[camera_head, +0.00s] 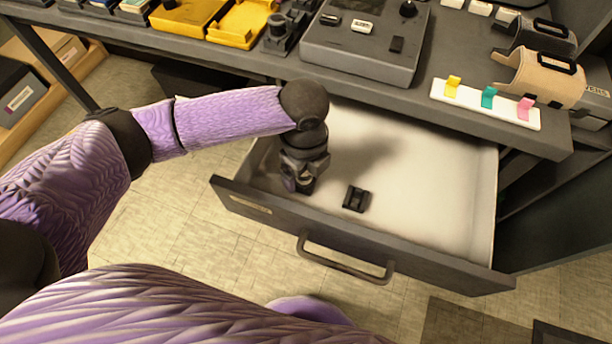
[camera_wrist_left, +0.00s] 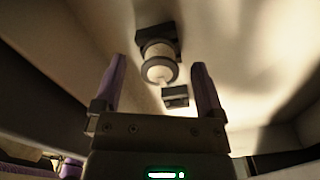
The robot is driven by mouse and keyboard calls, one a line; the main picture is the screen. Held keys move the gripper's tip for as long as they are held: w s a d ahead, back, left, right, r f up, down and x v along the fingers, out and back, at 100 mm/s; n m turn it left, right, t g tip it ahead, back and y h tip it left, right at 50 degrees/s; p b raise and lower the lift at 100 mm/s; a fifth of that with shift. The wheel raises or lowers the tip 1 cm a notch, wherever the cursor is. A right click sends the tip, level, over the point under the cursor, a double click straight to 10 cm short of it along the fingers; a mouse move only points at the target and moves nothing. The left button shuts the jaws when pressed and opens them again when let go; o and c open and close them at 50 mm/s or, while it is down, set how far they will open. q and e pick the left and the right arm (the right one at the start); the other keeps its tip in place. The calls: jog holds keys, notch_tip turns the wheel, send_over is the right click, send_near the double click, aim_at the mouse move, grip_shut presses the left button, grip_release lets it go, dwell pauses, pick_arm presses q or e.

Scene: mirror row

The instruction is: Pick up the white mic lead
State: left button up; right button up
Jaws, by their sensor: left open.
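The white mic lead (camera_wrist_left: 160,65) appears to be the pale, rounded piece with a dark collar on the drawer floor in the left wrist view. Dark blocks (camera_wrist_left: 175,97) sit at both ends of it. My left gripper (camera_wrist_left: 157,72) is open, with one finger on each side of the piece and nothing visibly gripped. In the head view the left gripper (camera_head: 298,185) points down inside the open drawer and hides most of what is under it. A small black piece (camera_head: 356,198) lies to its right. My right gripper is not in view.
The pale-floored drawer (camera_head: 440,200) is pulled out, with raised walls and a front handle (camera_head: 345,262). The desk above holds a grey console (camera_head: 365,45), yellow trays (camera_head: 240,22) and a white strip with coloured tabs (camera_head: 485,105). The drawer's right side is clear.

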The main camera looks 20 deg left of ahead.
pick_arm(q)
jog(key=shift+f, duration=0.85)
jog(key=shift+r, duration=0.25)
grip_shut()
jog(key=shift+r, duration=0.1)
